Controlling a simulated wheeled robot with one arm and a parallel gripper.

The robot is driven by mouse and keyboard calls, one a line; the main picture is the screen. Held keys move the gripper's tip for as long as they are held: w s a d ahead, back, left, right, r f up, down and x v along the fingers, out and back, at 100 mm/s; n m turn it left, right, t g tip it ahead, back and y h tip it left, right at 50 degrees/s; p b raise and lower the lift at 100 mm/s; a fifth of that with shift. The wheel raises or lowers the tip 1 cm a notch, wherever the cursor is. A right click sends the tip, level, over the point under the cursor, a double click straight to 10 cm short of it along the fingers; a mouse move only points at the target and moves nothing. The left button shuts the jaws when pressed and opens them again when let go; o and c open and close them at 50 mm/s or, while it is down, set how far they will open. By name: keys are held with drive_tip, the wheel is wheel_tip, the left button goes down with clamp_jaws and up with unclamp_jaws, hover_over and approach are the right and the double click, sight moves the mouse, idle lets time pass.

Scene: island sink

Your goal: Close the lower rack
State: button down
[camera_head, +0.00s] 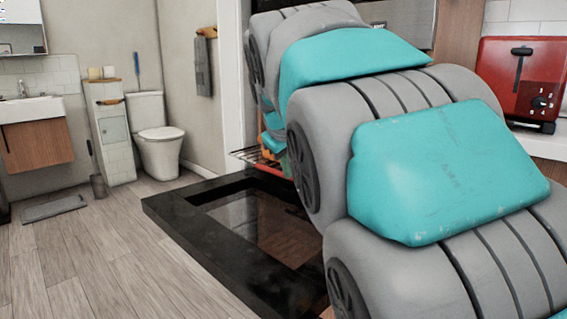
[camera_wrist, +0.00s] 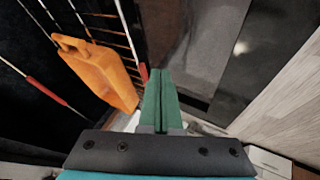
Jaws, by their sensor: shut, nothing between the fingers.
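A wire rack (camera_head: 246,155) sticks out over the open oven door (camera_head: 185,222) in the head view. Its rods show at the upper left of the wrist view (camera_wrist: 118,42). A thin rod with a red sleeve (camera_wrist: 48,90) crosses the dark oven interior at the left. I cannot tell for sure which rod belongs to the lower rack. My gripper (camera_wrist: 158,75) has green fingers pressed together, with nothing between them. The fingertips are close to a red-sleeved rack part (camera_wrist: 143,73); contact is unclear. My arm hides most of the oven and rack in the head view.
An orange item with a handle (camera_wrist: 100,72) lies at the rack, left of my fingers. The door lies folded down, its black frame jutting over the wood floor (camera_head: 80,265). A red toaster (camera_head: 520,80) stands on the counter at right.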

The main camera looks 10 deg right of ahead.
drive_tip(key=w+d+f, duration=0.4)
drive_tip(key=w+f, duration=0.1)
drive_tip(key=w, duration=0.1)
drive_tip(key=shift+d+f, duration=0.2)
drive_tip(key=shift+w, duration=0.2)
drive_tip(key=w+d+p, duration=0.3)
drive_tip(key=w+d, duration=0.2)
drive_tip(key=d, duration=0.2)
drive_tip(key=w+d+p, duration=0.3)
drive_tip(key=w+d, duration=0.2)
drive_tip(key=d, duration=0.2)
drive_tip(key=w+d+p, duration=0.3)
drive_tip(key=w+d, duration=0.2)
drive_tip(key=d, duration=0.2)
drive_tip(key=shift+w+d+p, duration=0.15)
drive_tip(key=shift+p, duration=0.25)
drive_tip(key=shift+w+d, duration=0.1)
drive_tip(key=shift+d+r, duration=0.1)
drive_tip(key=shift+r, duration=0.05)
